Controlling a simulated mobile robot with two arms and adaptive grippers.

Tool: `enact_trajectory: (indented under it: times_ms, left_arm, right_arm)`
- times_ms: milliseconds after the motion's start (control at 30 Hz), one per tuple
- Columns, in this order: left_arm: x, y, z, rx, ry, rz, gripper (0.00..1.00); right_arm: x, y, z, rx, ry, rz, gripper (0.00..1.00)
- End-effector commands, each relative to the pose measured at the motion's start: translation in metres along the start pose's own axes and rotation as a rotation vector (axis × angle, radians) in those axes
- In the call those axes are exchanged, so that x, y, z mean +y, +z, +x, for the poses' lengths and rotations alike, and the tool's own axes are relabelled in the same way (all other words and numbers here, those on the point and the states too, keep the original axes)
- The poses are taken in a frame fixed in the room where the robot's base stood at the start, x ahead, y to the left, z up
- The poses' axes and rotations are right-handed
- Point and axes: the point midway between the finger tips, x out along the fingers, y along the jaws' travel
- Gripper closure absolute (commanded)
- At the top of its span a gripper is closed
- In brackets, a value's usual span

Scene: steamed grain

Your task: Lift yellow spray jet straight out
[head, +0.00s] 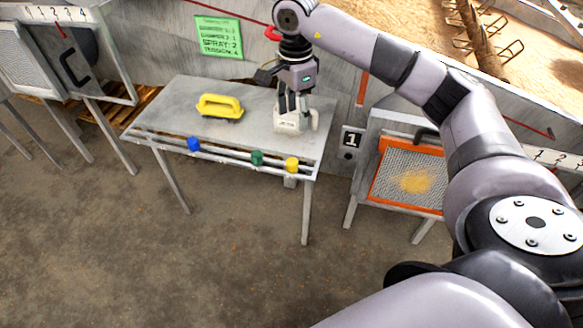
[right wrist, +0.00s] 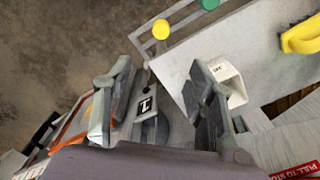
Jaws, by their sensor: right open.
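The yellow spray jet (head: 291,165) sits at the right end of the rails along the table's front edge. It also shows in the right wrist view (right wrist: 161,29), beyond the fingertips and apart from them. My right gripper (head: 291,108) is open, pointing down near the white container at the right end of the table. In the right wrist view its fingers (right wrist: 160,78) are spread with nothing held between them. My left gripper is in neither view.
A green jet (head: 257,158) and a blue jet (head: 194,144) sit left on the same rails. A yellow-handled tool (head: 219,107) lies on the table (head: 180,92). A white container (head: 288,122) stands by my gripper. An orange-framed sieve (head: 376,180) is at right.

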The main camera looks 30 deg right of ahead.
Motion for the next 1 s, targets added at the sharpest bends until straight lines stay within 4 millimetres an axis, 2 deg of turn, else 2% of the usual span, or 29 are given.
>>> enact_trajectory:
  times_ms: [433, 600, 767, 1000]
  left_arm:
    - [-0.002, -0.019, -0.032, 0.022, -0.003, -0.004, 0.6]
    - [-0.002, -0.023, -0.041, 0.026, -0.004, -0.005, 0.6]
    - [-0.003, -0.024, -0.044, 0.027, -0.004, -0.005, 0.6]
    - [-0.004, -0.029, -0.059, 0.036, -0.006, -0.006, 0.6]
  right_arm:
    - [0.001, 0.002, 0.093, -0.002, 0.005, 0.001, 0.49]
    - [0.001, 0.002, 0.114, -0.003, 0.004, 0.0, 0.49]
    - [0.001, 0.003, 0.123, -0.003, 0.003, -0.001, 0.49]
    - [0.001, 0.008, 0.158, -0.003, 0.005, 0.0, 0.49]
